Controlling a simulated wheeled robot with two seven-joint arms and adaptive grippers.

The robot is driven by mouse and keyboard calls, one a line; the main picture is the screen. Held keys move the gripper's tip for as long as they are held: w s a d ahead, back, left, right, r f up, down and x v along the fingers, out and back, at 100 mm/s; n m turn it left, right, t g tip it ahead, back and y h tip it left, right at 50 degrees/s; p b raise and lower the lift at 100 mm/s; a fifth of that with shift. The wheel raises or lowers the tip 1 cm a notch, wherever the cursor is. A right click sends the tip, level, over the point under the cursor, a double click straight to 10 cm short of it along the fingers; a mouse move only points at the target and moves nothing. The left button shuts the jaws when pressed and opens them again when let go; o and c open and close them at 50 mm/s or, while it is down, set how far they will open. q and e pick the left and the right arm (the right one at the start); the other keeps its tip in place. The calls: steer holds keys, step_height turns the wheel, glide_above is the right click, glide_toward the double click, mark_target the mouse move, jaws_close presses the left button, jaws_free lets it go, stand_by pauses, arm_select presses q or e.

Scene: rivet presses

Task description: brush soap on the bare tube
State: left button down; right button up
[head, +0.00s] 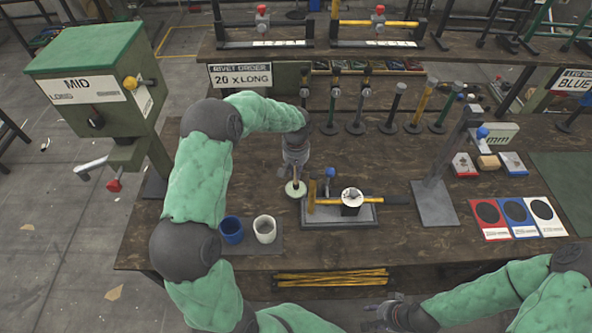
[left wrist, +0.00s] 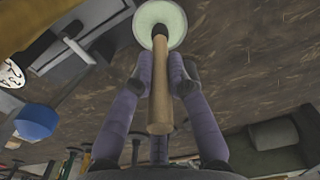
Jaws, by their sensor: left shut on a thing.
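My left gripper (head: 295,172) points down and is shut on a brush. The brush's wooden handle (left wrist: 160,85) shows in the left wrist view between the two fingers. Its dark tip is over or in a round pale-green dish with a light rim (head: 296,191); I cannot tell whether it touches. To the right, a yellow tube (head: 329,201) lies across a grey fixture plate (head: 365,217), with a black grip on its right end and a short upright yellow piece at its left. The tube's left stretch is bare. My right gripper (head: 385,312) is low at the front, its fingers unclear.
A blue cup (head: 231,230) and a white cup (head: 265,229) stand left of the fixture. A blue-knobbed clamp (head: 330,174) and a white-faced black cylinder (head: 351,198) stand at the tube. Several upright tubes stand behind. A grey stand (head: 435,204) is at right.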

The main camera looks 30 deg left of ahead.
arm_select(q)
steer(key=shift+f+b, duration=0.4)
steer(key=shift+f, duration=0.2)
stand_by(1.6)
steer(key=shift+r, duration=0.15)
steer(key=shift+r+p, duration=2.1)
steer(key=shift+r, duration=1.35)
steer(key=shift+f, duration=0.1)
